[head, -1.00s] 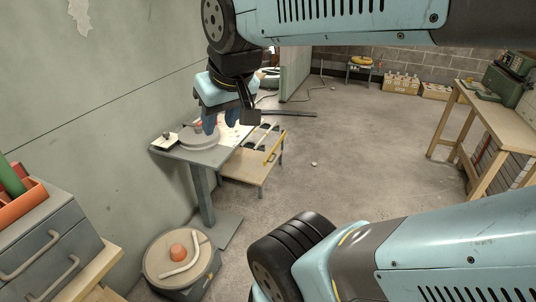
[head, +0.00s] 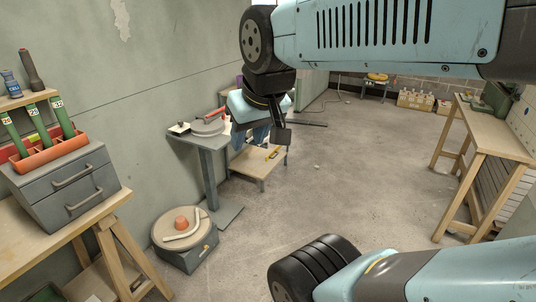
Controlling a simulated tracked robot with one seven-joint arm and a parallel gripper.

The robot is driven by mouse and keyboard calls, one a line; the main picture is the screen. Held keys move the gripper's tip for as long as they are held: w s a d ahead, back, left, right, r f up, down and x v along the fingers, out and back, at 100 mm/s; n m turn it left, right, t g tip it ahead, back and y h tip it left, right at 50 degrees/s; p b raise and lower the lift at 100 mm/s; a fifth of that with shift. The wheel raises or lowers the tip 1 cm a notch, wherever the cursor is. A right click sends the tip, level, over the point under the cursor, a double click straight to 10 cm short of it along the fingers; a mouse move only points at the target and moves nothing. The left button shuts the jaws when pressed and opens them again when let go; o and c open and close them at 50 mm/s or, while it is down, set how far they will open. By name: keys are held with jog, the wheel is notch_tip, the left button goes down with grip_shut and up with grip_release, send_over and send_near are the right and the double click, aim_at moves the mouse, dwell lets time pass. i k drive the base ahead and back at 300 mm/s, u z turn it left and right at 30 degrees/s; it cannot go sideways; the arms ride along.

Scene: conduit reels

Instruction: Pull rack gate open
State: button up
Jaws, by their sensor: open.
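The gripper hides part of this stand. I cannot make out a rack gate for certain. An orange rack (head: 45,150) at the left holds green tubes with number labels on a grey drawer cabinet (head: 75,188).
A grey pedestal table (head: 211,175) carries a round grey disc and a red part. A round reel-like unit (head: 184,240) sits on the floor before it. Wooden benches stand at left (head: 60,222) and right (head: 487,130). The middle floor is clear.

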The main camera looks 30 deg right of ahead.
aim_at(275, 150)
jog(key=z, duration=0.35)
jog(key=i, duration=0.75)
jog(key=z, duration=0.9)
jog(key=i, duration=2.4)
jog(key=u, duration=0.45)
